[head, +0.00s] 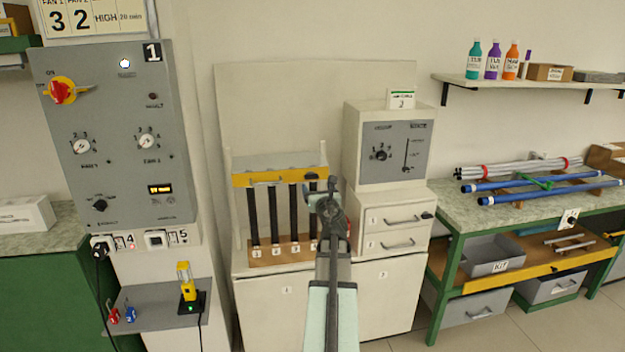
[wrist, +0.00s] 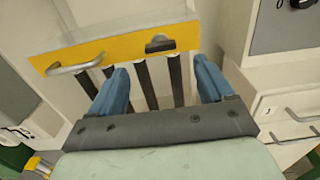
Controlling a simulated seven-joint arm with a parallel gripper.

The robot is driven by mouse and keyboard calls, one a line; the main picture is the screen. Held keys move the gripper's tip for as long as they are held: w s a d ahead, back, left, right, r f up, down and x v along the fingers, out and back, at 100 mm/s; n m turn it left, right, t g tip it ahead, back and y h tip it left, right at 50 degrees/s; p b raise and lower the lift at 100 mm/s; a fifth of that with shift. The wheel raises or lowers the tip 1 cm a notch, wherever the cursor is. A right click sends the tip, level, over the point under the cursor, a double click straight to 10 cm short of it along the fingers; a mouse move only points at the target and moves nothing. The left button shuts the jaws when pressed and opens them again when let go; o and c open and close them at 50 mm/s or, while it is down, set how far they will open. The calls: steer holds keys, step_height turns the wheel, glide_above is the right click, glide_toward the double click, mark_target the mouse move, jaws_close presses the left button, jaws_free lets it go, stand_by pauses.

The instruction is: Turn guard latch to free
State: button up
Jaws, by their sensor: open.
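The guard (head: 262,180) is a yellow bar across the front of a small rack on the white cabinet. It also spans the upper part of the wrist view (wrist: 115,52). A black latch (wrist: 160,44) sits on its right part and lies about along the bar; in the head view the latch (head: 311,177) is small, just above my gripper. My gripper (wrist: 161,67) is open and empty, its two blue fingers pointing at the bar on either side of the latch. I see no contact with the latch. In the head view my gripper (head: 324,190) partly covers the rack's right end.
A metal handle (wrist: 75,64) is on the bar's left part. Several dark upright rods (head: 273,215) stand behind the guard. A cabinet with a dial panel (head: 395,150) and drawers (head: 395,218) stands close on the right. A grey control panel (head: 118,130) is at left.

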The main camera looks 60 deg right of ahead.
mark_target(312, 177)
steer(key=x, duration=0.9)
steer(key=shift+c, duration=0.4)
steer(key=c, duration=1)
steer(key=shift+o, duration=0.2)
